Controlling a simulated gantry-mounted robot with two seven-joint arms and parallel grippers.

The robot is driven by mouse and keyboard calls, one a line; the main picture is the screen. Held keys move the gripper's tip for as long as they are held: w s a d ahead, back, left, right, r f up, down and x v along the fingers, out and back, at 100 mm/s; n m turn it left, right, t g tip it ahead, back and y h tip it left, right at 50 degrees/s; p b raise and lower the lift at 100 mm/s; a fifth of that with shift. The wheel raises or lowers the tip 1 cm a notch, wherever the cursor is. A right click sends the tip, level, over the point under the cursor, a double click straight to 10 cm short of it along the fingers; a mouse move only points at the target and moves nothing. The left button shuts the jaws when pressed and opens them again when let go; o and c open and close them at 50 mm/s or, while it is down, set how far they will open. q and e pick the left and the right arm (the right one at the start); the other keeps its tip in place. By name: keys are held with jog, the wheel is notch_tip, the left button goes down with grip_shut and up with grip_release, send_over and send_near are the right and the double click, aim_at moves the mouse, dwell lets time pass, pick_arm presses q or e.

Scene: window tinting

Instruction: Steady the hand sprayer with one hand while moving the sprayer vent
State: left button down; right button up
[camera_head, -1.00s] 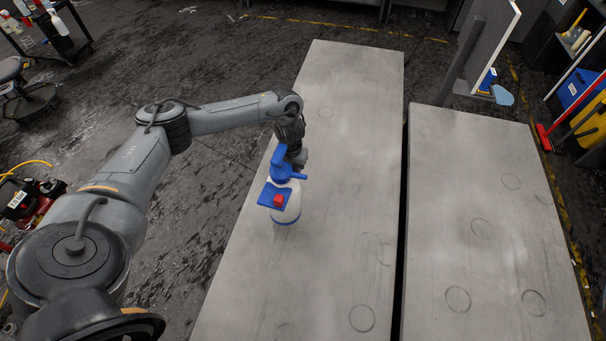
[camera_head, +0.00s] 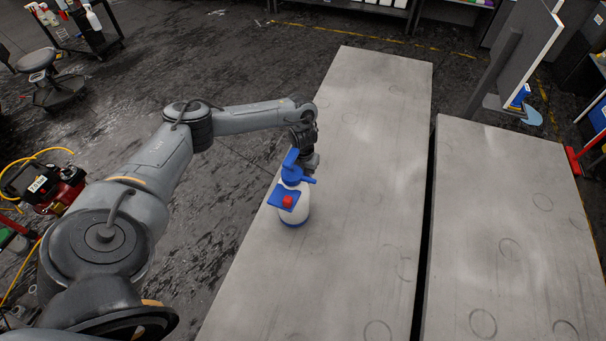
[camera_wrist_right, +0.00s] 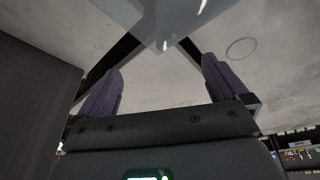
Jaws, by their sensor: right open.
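The hand sprayer (camera_head: 295,212) stands upright on the left grey table in the head view. It has a white bottle, a blue head and handle, and a red sprayer vent (camera_head: 287,201) on the side facing me. My left gripper (camera_head: 309,164) is at the far side of the blue head, close to or touching it. Its fingers are mostly hidden, so I cannot tell whether they grip. My right gripper (camera_wrist_right: 162,85) shows only in the right wrist view. Its two dark purple fingers are wide apart, with nothing visible between their tips.
The left table (camera_head: 365,130) is otherwise bare, with a dark narrow gap between it and the right table (camera_head: 500,220). An upright panel (camera_head: 518,55) stands at the back right. In the right wrist view, a pale blurred shape (camera_wrist_right: 165,20) is at the top, unidentified.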

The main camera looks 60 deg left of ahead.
pick_arm(q)
jog(key=shift+f, duration=0.3)
dwell(0.4)
jog(key=shift+f, duration=0.15)
dwell(1.5)
jog(key=c, duration=0.7)
grip_release()
jog(key=shift+o, duration=0.3)
